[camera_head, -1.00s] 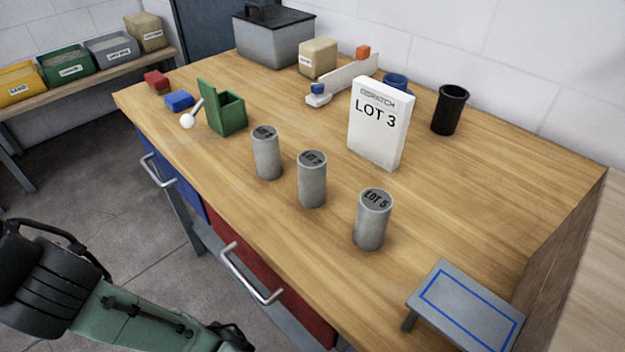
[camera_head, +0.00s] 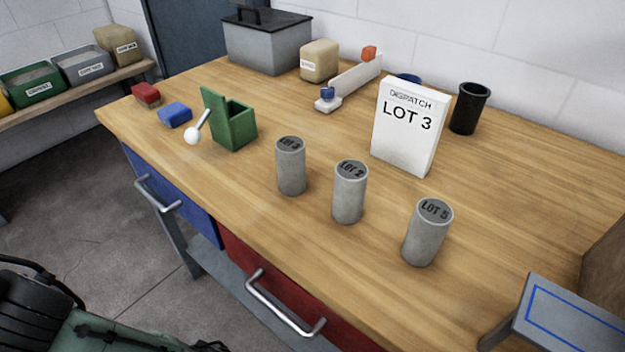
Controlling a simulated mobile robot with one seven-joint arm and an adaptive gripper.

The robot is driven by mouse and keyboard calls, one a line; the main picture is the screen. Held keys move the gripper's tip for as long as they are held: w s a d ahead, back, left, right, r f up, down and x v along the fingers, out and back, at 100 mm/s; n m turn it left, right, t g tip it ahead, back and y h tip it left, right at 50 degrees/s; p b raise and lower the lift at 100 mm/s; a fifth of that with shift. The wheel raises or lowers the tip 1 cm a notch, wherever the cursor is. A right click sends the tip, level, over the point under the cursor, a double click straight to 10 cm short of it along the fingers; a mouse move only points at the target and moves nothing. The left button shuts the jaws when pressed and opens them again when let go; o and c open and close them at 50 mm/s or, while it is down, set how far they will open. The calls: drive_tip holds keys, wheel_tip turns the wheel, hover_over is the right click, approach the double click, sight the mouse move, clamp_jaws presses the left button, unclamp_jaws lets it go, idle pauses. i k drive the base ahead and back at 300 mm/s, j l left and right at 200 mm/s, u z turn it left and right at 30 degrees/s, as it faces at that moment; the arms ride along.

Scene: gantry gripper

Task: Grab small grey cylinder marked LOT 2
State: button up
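The small grey cylinder marked LOT 2 (camera_head: 349,195) stands upright on the wooden table, in the middle of a row of three similar cylinders. To its left stands a grey cylinder (camera_head: 290,168) whose LOT number is hard to read. To its right stands the grey cylinder marked LOT 5 (camera_head: 427,235). The cylinders stand apart from each other. Part of my arm shows at the lower left, off the table. My gripper itself does not show.
A white sign reading DISPATCH LOT 3 (camera_head: 405,140) stands behind the row. A green open box (camera_head: 235,128) with a white-knobbed lever is at left. A grey stand with a blue outline (camera_head: 570,325) is at the right front. A black cup (camera_head: 470,108) stands behind. Drawer handles (camera_head: 285,310) project from the front.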

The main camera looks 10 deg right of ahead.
sight(350, 174)
drive_tip(key=i+j, duration=0.15)
drive_tip(key=j, duration=0.25)
drive_tip(key=i+j, duration=0.15)
drive_tip(key=j, duration=0.25)
drive_tip(key=i+j, duration=0.15)
drive_tip(key=j, duration=0.25)
drive_tip(key=i+j, duration=0.1)
drive_tip(key=j, duration=0.3)
drive_tip(key=i+j, duration=0.15)
drive_tip(key=j, duration=0.25)
drive_tip(key=i+j, duration=0.15)
drive_tip(key=j, duration=0.3)
drive_tip(key=j+z, duration=0.15)
drive_tip(key=z, duration=0.2)
drive_tip(key=i+j+z, duration=0.1)
drive_tip(key=z, duration=0.3)
drive_tip(key=j+z, duration=0.35)
drive_tip(key=l+z, duration=0.15)
drive_tip(key=z, duration=1.9)
drive_tip(key=i, duration=0.45)
